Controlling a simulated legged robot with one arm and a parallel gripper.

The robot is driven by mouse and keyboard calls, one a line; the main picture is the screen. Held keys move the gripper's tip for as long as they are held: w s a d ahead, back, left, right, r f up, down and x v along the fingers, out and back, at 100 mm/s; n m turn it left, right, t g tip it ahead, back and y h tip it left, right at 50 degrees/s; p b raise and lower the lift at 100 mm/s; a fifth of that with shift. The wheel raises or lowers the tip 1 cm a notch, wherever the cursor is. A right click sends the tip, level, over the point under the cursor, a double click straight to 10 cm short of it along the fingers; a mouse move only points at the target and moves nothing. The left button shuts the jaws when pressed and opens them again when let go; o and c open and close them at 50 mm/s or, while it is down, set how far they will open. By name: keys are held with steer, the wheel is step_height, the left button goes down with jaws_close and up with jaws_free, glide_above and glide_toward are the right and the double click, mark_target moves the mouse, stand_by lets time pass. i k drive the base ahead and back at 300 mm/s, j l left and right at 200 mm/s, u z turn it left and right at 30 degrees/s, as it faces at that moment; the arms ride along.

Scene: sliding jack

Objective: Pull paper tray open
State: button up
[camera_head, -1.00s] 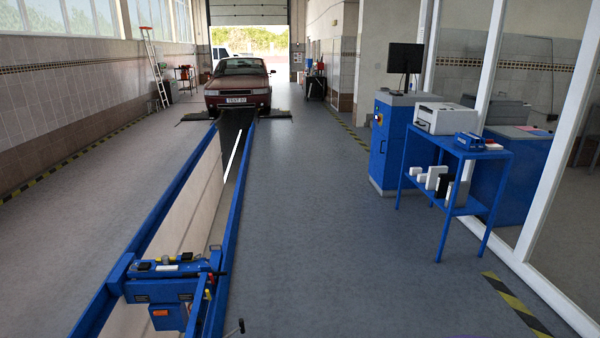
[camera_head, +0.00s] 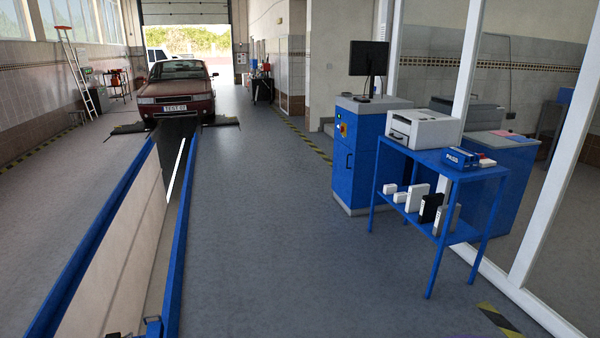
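A white printer (camera_head: 424,128) stands on the top shelf of a blue metal table (camera_head: 433,284) at the right. Its front faces left toward the open floor. The paper tray is too small to make out, so I cannot tell whether it is open or shut. My gripper and arm are not in view.
A blue cabinet (camera_head: 358,160) with a monitor (camera_head: 369,58) stands left of the table. A blue-railed pit (camera_head: 128,236) runs along the left toward a red car (camera_head: 175,90). The grey floor (camera_head: 270,230) between is clear. A white-framed glass wall (camera_head: 545,150) stands behind the table.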

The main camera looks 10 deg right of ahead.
mark_target(404, 139)
steer(key=i+j+z, duration=0.15)
steer(key=i+z, duration=0.25)
steer(key=i, duration=1.5)
steer(key=i+z, duration=0.2)
steer(key=i, duration=0.3)
steer(key=i+j+z, duration=0.25)
steer(key=i, duration=0.2)
steer(key=i+j+z, duration=0.2)
steer(key=i, duration=0.3)
steer(key=i+j+z, duration=0.25)
steer(key=i, duration=0.2)
steer(key=i+j+z, duration=0.9)
steer(key=j+z, duration=0.3)
steer(key=j, duration=0.2)
steer(key=i, duration=0.05)
